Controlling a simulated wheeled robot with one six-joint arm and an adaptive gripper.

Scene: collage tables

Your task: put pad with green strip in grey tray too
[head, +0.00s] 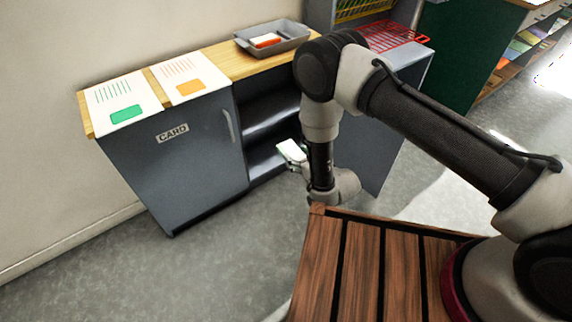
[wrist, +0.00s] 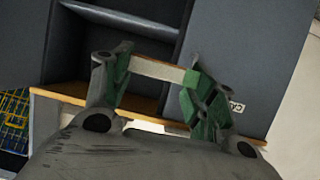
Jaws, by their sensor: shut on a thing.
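My gripper (head: 300,166) is shut on a small pad (head: 290,149), pale on top with a trace of green at its edge. It holds the pad in the air in front of the cabinet's open shelves, below the top. In the wrist view, the pad (wrist: 157,71) shows as a pale edge between the two green-lined fingers (wrist: 157,78); its strip cannot be made out there. The grey tray (head: 297,37) stands on the wooden cabinet top at the back, above and left of my gripper. A white pad with an orange-red strip (head: 266,41) lies in the tray.
The grey cabinet (head: 180,150) has a door marked CARD and open shelves (head: 268,128) to its right. Two printed sheets, green (head: 122,102) and orange (head: 182,80), cover the left of the top. A red wire rack (head: 392,36) is right of the tray. Bare wood (head: 236,64) shows between sheets and tray.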

